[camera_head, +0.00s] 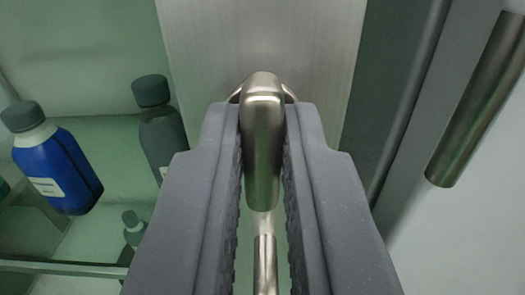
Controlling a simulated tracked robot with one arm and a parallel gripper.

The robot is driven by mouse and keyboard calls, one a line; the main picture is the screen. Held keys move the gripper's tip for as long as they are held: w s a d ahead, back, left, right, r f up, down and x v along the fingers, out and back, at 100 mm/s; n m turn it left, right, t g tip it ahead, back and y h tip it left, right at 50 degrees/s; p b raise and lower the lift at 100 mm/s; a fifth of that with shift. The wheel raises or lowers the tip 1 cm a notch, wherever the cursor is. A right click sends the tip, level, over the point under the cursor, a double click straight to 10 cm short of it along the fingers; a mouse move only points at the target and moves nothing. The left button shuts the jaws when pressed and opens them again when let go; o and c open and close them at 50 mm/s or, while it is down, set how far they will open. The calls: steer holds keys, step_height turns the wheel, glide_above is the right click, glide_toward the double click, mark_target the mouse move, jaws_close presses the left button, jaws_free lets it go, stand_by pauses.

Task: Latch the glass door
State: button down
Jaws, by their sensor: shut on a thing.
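The glass door (70,75) is on the left, with bottles visible through it. Its brushed metal frame (195,40) runs down behind my gripper. A shiny metal latch handle (263,130) stands out from a round base on this frame. My gripper (264,160) is shut on the handle, one grey finger on each side. The handle points downward in the picture, and its lower end shows between the fingers. A second metal piece (266,262) shows below it between the fingers. The fingers hide most of the lower frame.
Behind the glass are a blue bottle (58,165), a dark bottle (162,130) and a small bottle (133,228) near a shelf edge (60,267). A metal bar handle (478,100) stands on the right, on a light panel (470,230).

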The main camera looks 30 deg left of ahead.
steer(key=shift+d, duration=0.1)
steer(key=m, duration=0.5)
steer(key=shift+d+m, duration=0.1)
steer(key=shift+m, duration=0.3)
steer(key=m, duration=0.6)
steer(key=shift+d+m+p, duration=0.15)
steer(key=shift+m+p, duration=0.15)
steer(key=m, duration=0.1)
steer(key=m+p, duration=0.1)
steer(key=m, duration=0.3)
steer(key=shift+d+f+p, duration=0.1)
steer(key=shift+f+p, duration=0.15)
steer(key=shift+p, duration=0.05)
steer(key=shift+m, duration=0.4)
steer(key=c, duration=1.5)
jaws_free()
steer(key=shift+w+f, duration=0.1)
